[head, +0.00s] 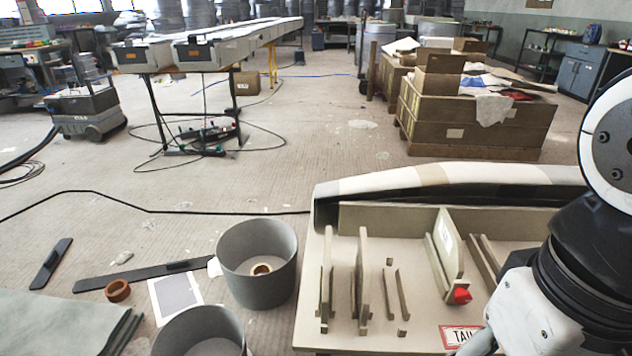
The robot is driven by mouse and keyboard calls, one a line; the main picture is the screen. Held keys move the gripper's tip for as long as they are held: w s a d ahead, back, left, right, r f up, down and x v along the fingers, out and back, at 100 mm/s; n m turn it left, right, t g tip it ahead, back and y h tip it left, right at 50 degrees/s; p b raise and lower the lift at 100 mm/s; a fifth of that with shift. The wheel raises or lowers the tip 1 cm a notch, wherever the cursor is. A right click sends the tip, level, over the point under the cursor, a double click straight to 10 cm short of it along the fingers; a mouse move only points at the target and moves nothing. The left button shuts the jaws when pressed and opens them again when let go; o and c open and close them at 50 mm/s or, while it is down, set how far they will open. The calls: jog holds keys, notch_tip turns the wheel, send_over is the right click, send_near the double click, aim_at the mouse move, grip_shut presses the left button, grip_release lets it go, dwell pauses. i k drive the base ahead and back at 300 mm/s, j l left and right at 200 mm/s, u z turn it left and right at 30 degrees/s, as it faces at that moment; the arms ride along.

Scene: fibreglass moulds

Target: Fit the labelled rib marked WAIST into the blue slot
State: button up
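The tan mould (312,300) lies at the lower right with upright ribs and paired slot rails on it. One rib (450,240) with a small white label leans slightly between rails; the label is too small to read. A red piece (461,295) sits at its near end. Two plain ribs (327,270) and (361,265) stand further left. I see no blue slot; my arm covers the mould's right part. My gripper is not in view; only my arm links show at the right edge.
Short empty rails (402,295) lie between the ribs. A red-bordered plate (460,336) reading "TAI…" is partly cut off by my arm. Two grey tubs, one a round tub (257,262), stand left of the mould. A crate (470,130) stands behind.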

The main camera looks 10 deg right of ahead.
aim_at(476, 224)
jog(key=i+j+z, duration=0.2)
jog(key=j, duration=0.2)
jog(key=j+z, duration=0.15)
jog(key=j, duration=0.25)
jog(key=z, duration=1.25)
jog(key=u, duration=1.25)
jog(key=k+z, duration=0.15)
jog(key=z, duration=0.15)
jog(key=k+z, duration=0.25)
jog(key=i+l, duration=0.05)
jog(key=i, duration=0.05)
